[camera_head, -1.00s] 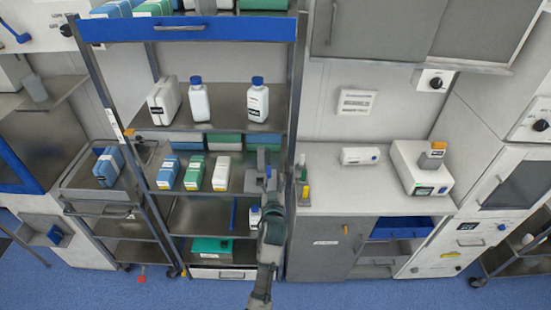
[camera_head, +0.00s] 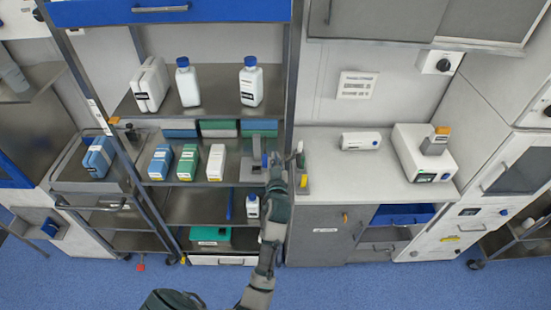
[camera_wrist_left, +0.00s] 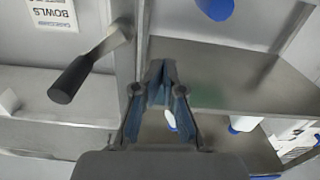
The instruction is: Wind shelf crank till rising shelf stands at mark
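The metal shelf rack stands left of centre. A shelf with bottles (camera_head: 205,108) has its front edge near an orange marker (camera_head: 114,121) on the left post; I cannot tell if this is the rising shelf. A crank with a dark handle (camera_wrist_left: 70,82) and a grey arm shows left of my fingers in the left wrist view; in the head view it seems to be by the right post (camera_head: 300,155). My left gripper (camera_head: 268,158) is in front of the rack, beside that post. In the left wrist view its fingertips (camera_wrist_left: 162,66) nearly meet, with nothing seen between them, apart from the crank.
Small boxes (camera_head: 188,162) stand on the shelf below the bottles. A blue-fronted shelf (camera_head: 170,10) is above. A counter (camera_head: 350,183) with white devices is right of the rack. A cart (camera_head: 85,180) stands at the left. Blue floor (camera_head: 380,285) is clear in front.

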